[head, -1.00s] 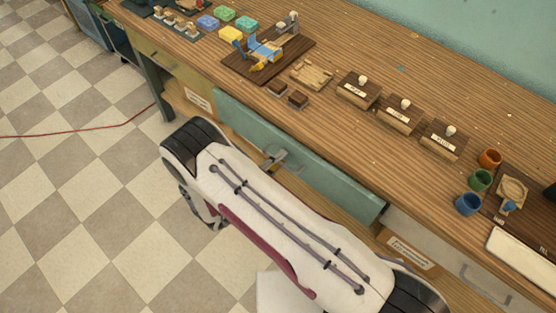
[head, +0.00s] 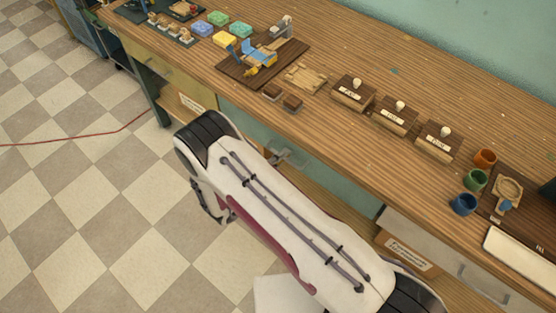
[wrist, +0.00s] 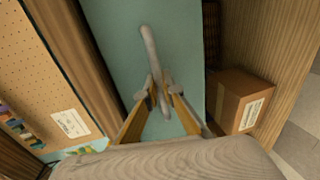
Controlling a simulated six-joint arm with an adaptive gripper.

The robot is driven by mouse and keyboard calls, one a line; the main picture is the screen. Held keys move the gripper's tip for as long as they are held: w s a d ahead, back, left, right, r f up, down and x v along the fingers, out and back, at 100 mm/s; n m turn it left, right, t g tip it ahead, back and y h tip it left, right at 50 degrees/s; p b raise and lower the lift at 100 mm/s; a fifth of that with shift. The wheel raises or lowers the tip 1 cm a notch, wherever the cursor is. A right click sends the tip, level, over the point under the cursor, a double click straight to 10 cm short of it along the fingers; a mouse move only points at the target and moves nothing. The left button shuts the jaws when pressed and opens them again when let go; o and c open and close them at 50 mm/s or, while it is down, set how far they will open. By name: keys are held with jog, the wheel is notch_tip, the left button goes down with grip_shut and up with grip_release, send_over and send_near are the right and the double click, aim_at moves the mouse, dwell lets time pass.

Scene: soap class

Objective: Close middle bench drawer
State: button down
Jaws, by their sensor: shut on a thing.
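The middle bench drawer has a teal front (head: 347,194), which shows just under the bench top's front edge in the head view. It looks near flush with the bench; my arm hides part of it. The teal front (wrist: 107,22) also fills the middle of the wrist view. A pale bar handle (wrist: 149,48) stands out from it. My gripper (wrist: 160,92) has its two tan fingers shut on this handle. In the head view the gripper (head: 283,158) is small and partly hidden by my arm.
The wooden bench top (head: 330,125) carries soap blocks, labelled wooden stamps and coloured cups (head: 476,181). A grey drawer (head: 470,268) is on the right. A cardboard box (wrist: 238,98) sits beside the teal front in the wrist view. The checkered floor (head: 70,220) is open at left.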

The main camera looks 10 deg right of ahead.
jog(key=shift+w+d, duration=0.2)
jog(key=c, duration=2.2)
grip_release()
jog(key=shift+s+a, duration=0.1)
jog(key=shift+s, duration=0.05)
jog(key=shift+v, duration=5.9)
